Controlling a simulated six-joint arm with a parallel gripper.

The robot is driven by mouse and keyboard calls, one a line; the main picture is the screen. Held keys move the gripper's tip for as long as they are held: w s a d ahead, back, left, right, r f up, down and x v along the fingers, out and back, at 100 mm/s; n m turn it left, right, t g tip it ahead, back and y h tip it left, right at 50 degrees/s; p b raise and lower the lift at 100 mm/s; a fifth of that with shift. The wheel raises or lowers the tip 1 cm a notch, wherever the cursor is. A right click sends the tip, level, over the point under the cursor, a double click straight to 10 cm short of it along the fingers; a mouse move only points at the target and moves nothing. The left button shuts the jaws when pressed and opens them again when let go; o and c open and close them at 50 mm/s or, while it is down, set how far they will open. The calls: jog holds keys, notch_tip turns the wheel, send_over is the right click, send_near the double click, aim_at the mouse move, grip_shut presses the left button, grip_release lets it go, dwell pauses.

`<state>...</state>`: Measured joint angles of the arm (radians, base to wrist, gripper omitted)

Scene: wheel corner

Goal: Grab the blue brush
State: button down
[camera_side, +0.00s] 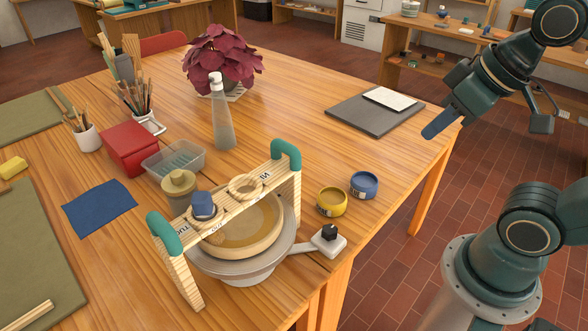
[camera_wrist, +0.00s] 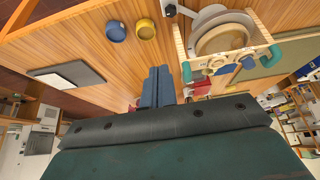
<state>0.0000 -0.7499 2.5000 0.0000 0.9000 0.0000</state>
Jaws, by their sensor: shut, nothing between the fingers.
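A blue block-like top (camera_side: 203,205), which looks like the blue brush, sits in the left ring of a wooden bridge (camera_side: 222,203); anything below it is hidden. It also shows small in the wrist view (camera_wrist: 248,62). The bridge has green corner grips and spans a round pottery wheel (camera_side: 240,262). The right ring (camera_side: 245,187), by the letters "IN", is empty.
A yellow pot (camera_side: 332,202) and a blue pot (camera_side: 364,185) stand right of the wheel. A spray bottle (camera_side: 223,115), a plant (camera_side: 222,58), a clear tub (camera_side: 174,160) and a red box (camera_side: 130,148) stand behind. A grey board (camera_side: 372,117) lies at the far right.

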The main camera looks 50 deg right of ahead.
dwell(0.3)
jog(key=c, duration=0.8)
grip_release()
jog(key=shift+c, duration=0.2)
jog(key=w+a+r+n+g+y, duration=0.1)
jog(key=w+a+r+n+y, duration=0.15)
jog(key=w+a+n, duration=0.45)
jog(key=w+a+r+n+g+y, duration=0.1)
jog(key=w+a+r+n, duration=0.25)
jog(key=w, duration=0.55)
jog(key=w+a+f+n+g, duration=0.3)
jog(key=w+a+f+n, duration=0.4)
jog(key=w+a, duration=0.4)
jog(key=shift+a+f+n+g+y, duration=0.15)
jog(key=shift+a+n+g+y, duration=0.3)
jog(key=shift+a+n, duration=0.1)
jog(key=shift+w, duration=0.1)
